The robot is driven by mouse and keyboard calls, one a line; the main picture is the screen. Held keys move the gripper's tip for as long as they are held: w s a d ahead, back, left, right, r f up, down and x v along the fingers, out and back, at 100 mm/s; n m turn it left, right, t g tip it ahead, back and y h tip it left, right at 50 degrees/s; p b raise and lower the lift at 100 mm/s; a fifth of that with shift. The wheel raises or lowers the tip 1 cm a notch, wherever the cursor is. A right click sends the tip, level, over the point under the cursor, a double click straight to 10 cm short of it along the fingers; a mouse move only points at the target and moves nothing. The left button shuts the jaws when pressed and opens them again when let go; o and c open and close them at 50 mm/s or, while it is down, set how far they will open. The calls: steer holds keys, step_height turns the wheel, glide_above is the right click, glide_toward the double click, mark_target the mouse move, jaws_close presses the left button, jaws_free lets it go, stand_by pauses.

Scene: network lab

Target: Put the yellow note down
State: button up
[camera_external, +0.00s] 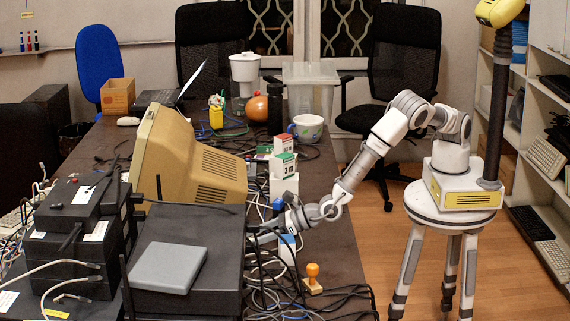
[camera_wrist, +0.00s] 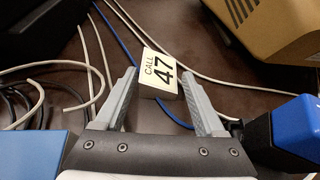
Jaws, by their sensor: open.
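In the external view, my gripper end (camera_external: 262,236) is low over the table, partly hidden by a black box, and the note cannot be seen.
A blue cable (camera_wrist: 122,45) and several pale cables run around the note. A blue-and-black object (camera_wrist: 298,128) sits close at the right of my gripper. A beige monitor (camera_external: 187,158), black box (camera_external: 215,235) and stacked small cartons (camera_external: 284,165) stand nearby. The table is crowded.

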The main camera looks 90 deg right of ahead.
steer(key=p+v, duration=0.1)
steer(key=v, duration=0.9)
steer(key=shift+r, duration=0.1)
steer(key=s+d+r+m+g+h+p, duration=0.3)
steer(key=s+d+r+m, duration=0.1)
steer(key=d+r+m, duration=0.75)
steer(key=s+d+r+m+g+h+p, duration=0.4)
steer(key=d+r+m, duration=0.4)
steer(key=d+r, duration=0.6)
steer(key=s+d+r+m+g+y, duration=0.1)
steer(key=s+d+r+m+y, duration=0.1)
steer(key=s+d+m, duration=0.3)
steer(key=s+d+r+m+g+y, duration=0.1)
steer(key=s+d+r+m, duration=0.25)
steer(key=s, duration=0.45)
steer(key=s+a+r+m+y+p, duration=0.1)
steer(key=s+m+y, duration=0.1)
steer(key=s+m, duration=0.2)
steer(key=s+a+r+m+t+y+p, duration=0.1)
steer(key=s+r+m+y, duration=0.1)
steer(key=s+m, duration=0.2)
steer(key=shift+s+r+p, duration=0.2)
steer(key=shift+s+p, duration=0.15)
steer(key=shift+s, duration=1.1)
